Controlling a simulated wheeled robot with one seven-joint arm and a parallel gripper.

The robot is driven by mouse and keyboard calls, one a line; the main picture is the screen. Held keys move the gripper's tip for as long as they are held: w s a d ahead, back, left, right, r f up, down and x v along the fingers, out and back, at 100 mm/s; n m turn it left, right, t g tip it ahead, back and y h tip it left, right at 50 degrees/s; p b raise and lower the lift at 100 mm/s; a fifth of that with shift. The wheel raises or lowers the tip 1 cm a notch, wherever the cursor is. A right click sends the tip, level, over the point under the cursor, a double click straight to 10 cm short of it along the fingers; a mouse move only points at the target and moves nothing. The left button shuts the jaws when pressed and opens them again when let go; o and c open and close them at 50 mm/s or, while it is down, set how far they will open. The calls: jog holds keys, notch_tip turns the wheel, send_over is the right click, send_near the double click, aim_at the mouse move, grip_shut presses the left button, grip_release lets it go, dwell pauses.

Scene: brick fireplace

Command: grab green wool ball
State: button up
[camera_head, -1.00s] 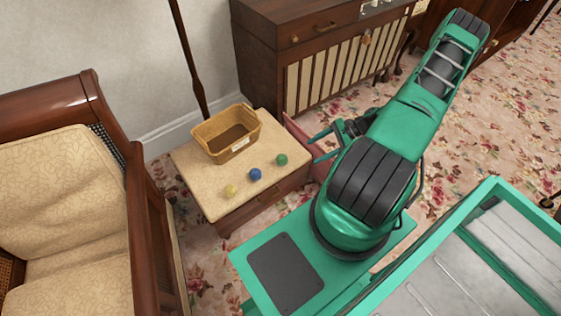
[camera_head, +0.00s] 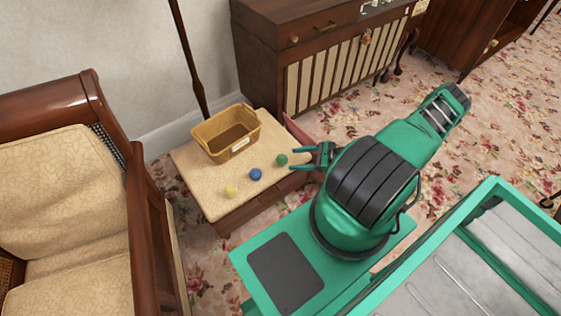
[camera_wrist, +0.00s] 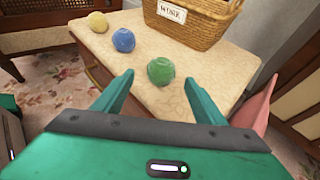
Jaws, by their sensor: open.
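The green wool ball (camera_head: 282,160) rests on the cream top of the small footstool (camera_head: 205,192), near its right edge in the head view. My gripper (camera_head: 293,159) is open and empty, with its fingertips just to the right of the ball and pointing left. In the wrist view the green ball (camera_wrist: 161,71) lies ahead of the open gripper (camera_wrist: 158,84), centred between the two green fingers and a little beyond their tips. Whether a finger touches the ball cannot be told.
A blue ball (camera_head: 255,174) and a yellow ball (camera_head: 231,190) lie left of the green one. A wicker basket (camera_head: 228,145) stands behind them. A wooden armchair (camera_head: 92,105) is at left, a cabinet (camera_head: 270,72) behind. Floral carpet (camera_head: 480,130) is open at right.

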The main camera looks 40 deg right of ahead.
aim_at(286, 159)
jog(key=shift+x, duration=2.85)
jog(key=shift+d+f, duration=0.1)
jog(key=shift+d, duration=0.05)
jog(key=c, duration=1.1)
